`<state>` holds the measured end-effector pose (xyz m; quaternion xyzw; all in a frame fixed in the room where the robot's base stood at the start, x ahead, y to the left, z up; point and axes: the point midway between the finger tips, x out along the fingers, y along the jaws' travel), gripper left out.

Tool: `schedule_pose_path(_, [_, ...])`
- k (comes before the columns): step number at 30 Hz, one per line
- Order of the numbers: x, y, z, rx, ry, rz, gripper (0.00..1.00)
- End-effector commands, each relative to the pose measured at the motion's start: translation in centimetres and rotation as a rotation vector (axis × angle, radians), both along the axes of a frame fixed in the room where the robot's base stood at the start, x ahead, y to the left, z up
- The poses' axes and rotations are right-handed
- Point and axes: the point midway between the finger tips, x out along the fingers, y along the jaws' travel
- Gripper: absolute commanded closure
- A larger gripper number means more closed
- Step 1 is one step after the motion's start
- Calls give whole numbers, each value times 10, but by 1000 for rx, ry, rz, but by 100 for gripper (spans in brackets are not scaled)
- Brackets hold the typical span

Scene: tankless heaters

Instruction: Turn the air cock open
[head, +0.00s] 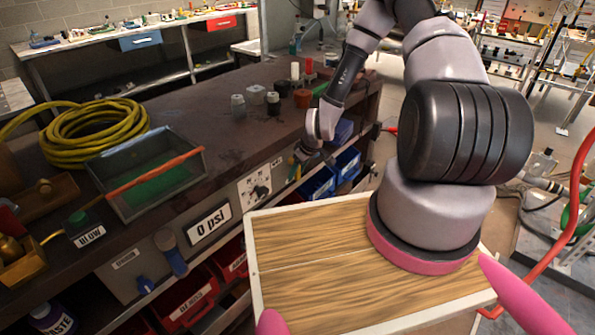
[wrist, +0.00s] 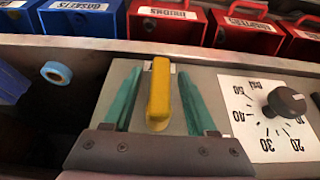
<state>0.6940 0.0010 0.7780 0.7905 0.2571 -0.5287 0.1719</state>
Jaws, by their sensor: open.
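The air cock shows in the wrist view as a yellow lever handle (wrist: 159,95) on a grey panel, its long side running up and down the picture. My gripper (wrist: 159,74) is open, with one teal finger on each side of the handle. Gaps show between the handle and both fingers, so they look apart from it. In the head view my gripper (head: 303,158) is at the bench's front edge, right of the dial plate, and mostly hides the cock. The cock's body and pipe are hidden.
A white dial plate (wrist: 265,118) with a black knob (wrist: 286,102) is right of the cock. Red and blue bins (wrist: 165,22) line the top of the wrist view. A "0 psi" sign (head: 210,226) is on the bench front. A yellow hose (head: 95,130) lies on the bench.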

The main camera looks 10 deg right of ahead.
Motion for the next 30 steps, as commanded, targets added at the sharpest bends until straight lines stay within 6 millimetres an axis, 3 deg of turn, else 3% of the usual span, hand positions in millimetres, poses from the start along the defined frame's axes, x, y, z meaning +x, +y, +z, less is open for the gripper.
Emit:
schedule_pose_path(1, [0, 0, 0, 0, 0, 0, 43])
schedule_pose_path(3, [0, 0, 0, 0, 0, 0, 69])
schedule_pose_path(6, [0, 0, 0, 0, 0, 0, 100])
schedule_pose_path(19, [-1, 0, 0, 52, 38, -3, 100])
schedule_pose_path(30, [-5, 5, 1, 283, 202, -8, 100])
